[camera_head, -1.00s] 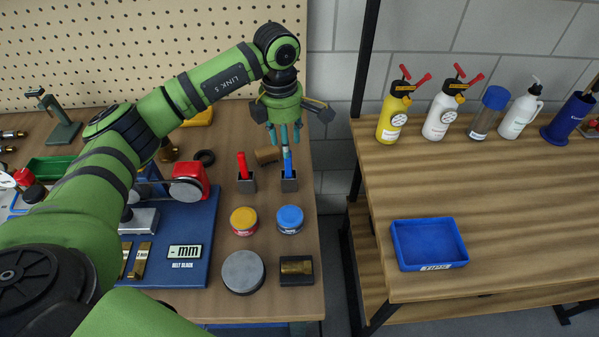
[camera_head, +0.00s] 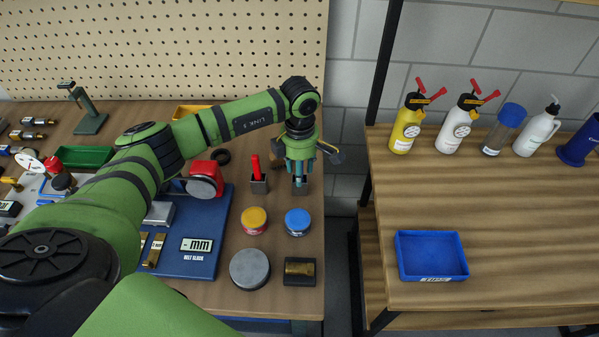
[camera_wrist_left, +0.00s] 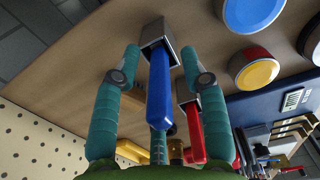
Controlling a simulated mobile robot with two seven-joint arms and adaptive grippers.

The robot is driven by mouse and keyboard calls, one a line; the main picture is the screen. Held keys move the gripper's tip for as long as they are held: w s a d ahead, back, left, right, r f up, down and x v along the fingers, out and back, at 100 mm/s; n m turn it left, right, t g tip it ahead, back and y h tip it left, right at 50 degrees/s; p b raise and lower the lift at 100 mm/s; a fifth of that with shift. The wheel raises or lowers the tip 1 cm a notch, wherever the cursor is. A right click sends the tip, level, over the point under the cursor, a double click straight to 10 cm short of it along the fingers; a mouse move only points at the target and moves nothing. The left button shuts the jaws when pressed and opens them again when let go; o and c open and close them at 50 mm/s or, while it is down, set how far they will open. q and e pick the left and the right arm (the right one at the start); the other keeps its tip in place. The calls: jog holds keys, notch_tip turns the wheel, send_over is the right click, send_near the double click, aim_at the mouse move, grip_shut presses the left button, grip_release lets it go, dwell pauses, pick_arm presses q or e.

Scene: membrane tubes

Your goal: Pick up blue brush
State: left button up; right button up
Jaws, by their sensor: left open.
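The blue brush (camera_wrist_left: 160,88) stands in a small grey metal holder (camera_wrist_left: 155,33) in the left wrist view, its blue handle pointing toward my palm. My left gripper (camera_head: 299,172) is over that holder (camera_head: 299,187) in the head view and hides most of the brush there. My right gripper does not show.
A yellow-lidded tin (camera_head: 254,220), a blue-lidded tin (camera_head: 297,221) and a round grey disc (camera_head: 249,268) stand in front on the bench. A blue belt block board (camera_head: 205,262) lies left. A blue tray (camera_head: 432,276) sits on the right table, across a gap.

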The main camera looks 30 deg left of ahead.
pick_arm(q)
grip_shut()
